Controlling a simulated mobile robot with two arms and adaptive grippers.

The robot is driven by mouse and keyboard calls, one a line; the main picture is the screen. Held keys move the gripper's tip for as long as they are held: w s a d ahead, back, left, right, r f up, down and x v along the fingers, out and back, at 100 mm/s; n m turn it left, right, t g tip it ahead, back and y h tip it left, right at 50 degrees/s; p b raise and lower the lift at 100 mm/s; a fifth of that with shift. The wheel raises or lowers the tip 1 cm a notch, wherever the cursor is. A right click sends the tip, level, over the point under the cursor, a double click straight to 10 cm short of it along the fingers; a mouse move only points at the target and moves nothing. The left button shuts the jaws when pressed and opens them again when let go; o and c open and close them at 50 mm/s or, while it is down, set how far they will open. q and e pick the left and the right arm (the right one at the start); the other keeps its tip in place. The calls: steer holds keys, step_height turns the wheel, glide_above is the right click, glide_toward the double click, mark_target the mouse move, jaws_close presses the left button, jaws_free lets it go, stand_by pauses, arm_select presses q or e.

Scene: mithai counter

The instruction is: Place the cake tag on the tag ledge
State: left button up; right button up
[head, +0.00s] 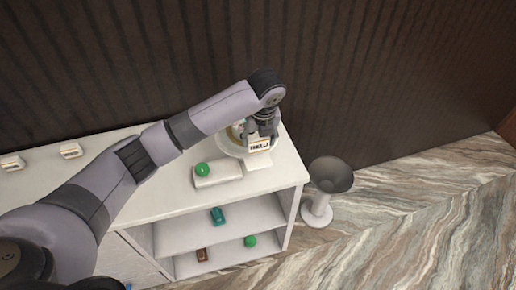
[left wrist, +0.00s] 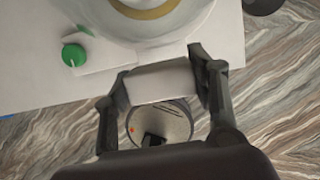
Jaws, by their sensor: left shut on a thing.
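My left gripper (head: 262,138) is shut on a small white cake tag (head: 260,146) with dark lettering, which looks like "VANILLA". In the left wrist view the tag (left wrist: 162,82) spans between the two fingers of the left gripper (left wrist: 165,85). The gripper is at the right end of the white counter, in front of a round cake stand (head: 233,150) that it partly hides. My right gripper is not in view.
A green round thing (head: 202,169) sits on a white block (head: 220,178) left of the stand. Shelves below hold a teal item (head: 217,215), a brown item (head: 202,255) and a green ball (head: 250,241). A grey-topped pedestal (head: 330,175) stands right of the counter.

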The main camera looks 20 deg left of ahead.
mark_target(258, 150)
arm_select(q)
steer(key=shift+f, duration=0.85)
step_height(258, 150, down, 3)
steer(key=shift+f+p, duration=0.2)
steer(key=shift+p, duration=0.3)
steer(key=shift+f, duration=0.55)
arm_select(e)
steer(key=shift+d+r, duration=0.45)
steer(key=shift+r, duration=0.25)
arm_select(q)
steer(key=o, duration=0.6)
steer(key=shift+f, duration=0.1)
steer(key=o, duration=0.3)
steer(key=shift+o, duration=0.2)
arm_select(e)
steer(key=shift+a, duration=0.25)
